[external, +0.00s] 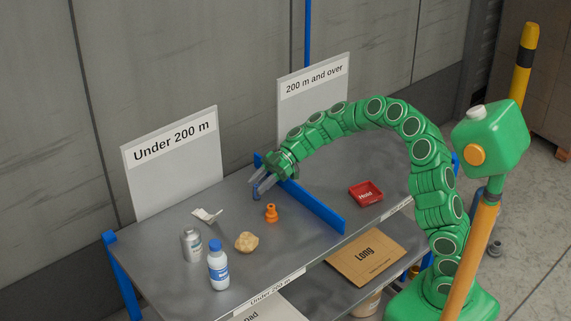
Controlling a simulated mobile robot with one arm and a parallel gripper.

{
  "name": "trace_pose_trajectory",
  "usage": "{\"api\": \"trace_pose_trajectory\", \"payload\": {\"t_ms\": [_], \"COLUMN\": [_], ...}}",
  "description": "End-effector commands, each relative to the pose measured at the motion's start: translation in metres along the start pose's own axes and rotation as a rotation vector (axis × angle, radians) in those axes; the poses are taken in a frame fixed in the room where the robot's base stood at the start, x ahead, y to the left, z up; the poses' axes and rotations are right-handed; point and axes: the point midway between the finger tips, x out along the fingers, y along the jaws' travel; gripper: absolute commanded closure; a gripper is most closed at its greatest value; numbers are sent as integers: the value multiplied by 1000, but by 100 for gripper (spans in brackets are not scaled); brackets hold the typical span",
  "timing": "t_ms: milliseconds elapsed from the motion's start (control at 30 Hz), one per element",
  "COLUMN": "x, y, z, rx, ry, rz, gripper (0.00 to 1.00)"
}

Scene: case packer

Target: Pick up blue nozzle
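The blue nozzle (256,194) stands on the grey table just left of the blue divider bar and is small in the view. My gripper (257,184) reaches down over the bar from the right, with its two grey fingers spread and their tips at the nozzle. The nozzle's upper part is partly hidden by the fingers. I cannot tell whether the fingers touch it or are closed on it.
An orange nozzle-like piece (271,213) stands close by. A tan lump (246,242), crumpled paper (207,215), a grey can (191,245) and a blue-capped bottle (218,266) stand nearer. The blue divider bar (318,208) separates them from a red tray (366,193).

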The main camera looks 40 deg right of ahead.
Motion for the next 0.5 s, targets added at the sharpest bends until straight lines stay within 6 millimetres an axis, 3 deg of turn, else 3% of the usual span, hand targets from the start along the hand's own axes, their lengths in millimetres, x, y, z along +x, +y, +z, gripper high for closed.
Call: {"api": "trace_pose_trajectory", "payload": {"t_ms": [33, 233, 500], "x": [0, 0, 0], "y": [0, 0, 0], "z": [0, 0, 0], "rx": [0, 0, 0], "ry": [0, 0, 0], "rz": [0, 0, 0], "gripper": [69, 99, 100]}}
